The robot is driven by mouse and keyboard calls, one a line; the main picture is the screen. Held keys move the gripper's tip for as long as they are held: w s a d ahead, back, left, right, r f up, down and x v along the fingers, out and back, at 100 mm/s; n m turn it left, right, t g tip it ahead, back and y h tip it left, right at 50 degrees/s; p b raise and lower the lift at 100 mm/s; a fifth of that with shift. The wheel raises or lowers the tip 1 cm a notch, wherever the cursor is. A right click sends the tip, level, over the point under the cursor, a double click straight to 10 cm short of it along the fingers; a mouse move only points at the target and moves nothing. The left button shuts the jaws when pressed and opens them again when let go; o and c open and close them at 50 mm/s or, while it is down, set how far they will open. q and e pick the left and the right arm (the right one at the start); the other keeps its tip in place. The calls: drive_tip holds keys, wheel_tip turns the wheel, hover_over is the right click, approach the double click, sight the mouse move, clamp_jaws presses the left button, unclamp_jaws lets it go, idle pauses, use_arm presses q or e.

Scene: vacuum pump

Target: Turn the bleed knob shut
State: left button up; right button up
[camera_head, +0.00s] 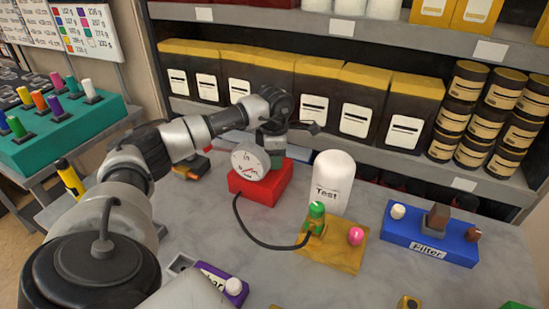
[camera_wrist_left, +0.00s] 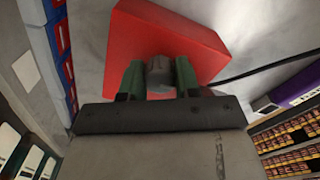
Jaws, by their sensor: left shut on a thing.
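A red block (camera_head: 265,188) with a round white dial gauge (camera_head: 249,161) stands on the grey table. My left gripper (camera_head: 277,157) comes down on it from behind the gauge. In the left wrist view, the two green fingers of my left gripper (camera_wrist_left: 159,78) are shut on a small grey knob (camera_wrist_left: 160,73) at the side of the red block (camera_wrist_left: 185,35). In the head view the knob is hidden behind the gauge and gripper. My right gripper does not show.
A white "Test" cylinder (camera_head: 331,180) stands right of the gauge, behind a yellow base (camera_head: 335,251) with green and pink knobs. A dark cable (camera_head: 255,235) joins them. A blue "Filter" block (camera_head: 425,244) is at right. A shelf of boxes (camera_head: 370,100) stands behind the table.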

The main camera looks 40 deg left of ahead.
use_arm(q)
drive_tip(key=shift+r+m, duration=0.1)
drive_tip(key=shift+m, duration=0.2)
drive_tip(key=o, duration=0.9)
drive_tip(key=shift+o, duration=0.2)
wheel_tip(320, 180, up, 11)
drive_tip(key=shift+b, duration=0.45)
